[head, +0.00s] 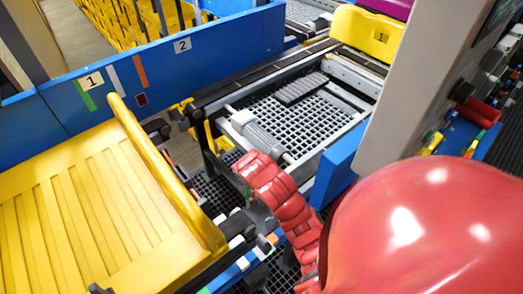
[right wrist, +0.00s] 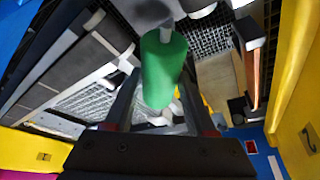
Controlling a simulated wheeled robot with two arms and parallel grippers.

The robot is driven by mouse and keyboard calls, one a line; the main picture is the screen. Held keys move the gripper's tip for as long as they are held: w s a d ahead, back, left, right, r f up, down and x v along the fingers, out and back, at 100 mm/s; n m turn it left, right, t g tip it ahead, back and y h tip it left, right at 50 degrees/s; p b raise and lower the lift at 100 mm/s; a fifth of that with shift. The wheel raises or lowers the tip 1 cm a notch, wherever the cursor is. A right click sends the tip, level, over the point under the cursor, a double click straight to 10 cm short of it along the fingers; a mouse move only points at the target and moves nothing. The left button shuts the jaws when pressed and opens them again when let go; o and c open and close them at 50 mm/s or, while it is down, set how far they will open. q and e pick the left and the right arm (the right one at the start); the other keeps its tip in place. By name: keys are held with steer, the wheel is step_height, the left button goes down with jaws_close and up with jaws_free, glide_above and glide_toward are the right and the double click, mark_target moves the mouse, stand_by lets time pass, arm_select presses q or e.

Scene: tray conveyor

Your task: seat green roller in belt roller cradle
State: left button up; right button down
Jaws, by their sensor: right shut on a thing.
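The green roller (right wrist: 163,68) is between the two dark fingers of my right gripper (right wrist: 157,92) in the right wrist view. The gripper is shut on it, with the roller's upper end leading to a grey shaft end. In the head view my red right arm reaches over the near end of the conveyor frame (head: 205,150); the roller is mostly hidden there by the wrist. I cannot make out the cradle clearly or tell whether the roller touches it. My left gripper is not in view.
A yellow slatted tray (head: 70,215) stands at the left, close to my wrist. A blue wall (head: 225,45) with number labels runs behind. A grey roller (head: 262,138) lies across the conveyor's grid bed. A grey post (head: 420,80) and a blue block (head: 338,165) stand on the right.

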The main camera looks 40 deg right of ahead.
steer(key=shift+f, duration=0.2)
steer(key=shift+s+d+f, duration=0.15)
steer(key=shift+s, duration=0.05)
steer(key=s+d+f+m, duration=0.1)
steer(key=s+f, duration=0.1)
steer(key=p, duration=0.4)
glide_toward(262, 211)
steer(key=shift+w+d+f+m, duration=0.25)
steer(key=shift+w+d+m, duration=0.05)
steer(key=shift+w, duration=0.35)
steer(key=shift+f, duration=0.1)
steer(key=shift+f+b, duration=0.5)
steer(key=shift+f, duration=0.05)
steer(key=shift+c, duration=1.1)
jaws_free()
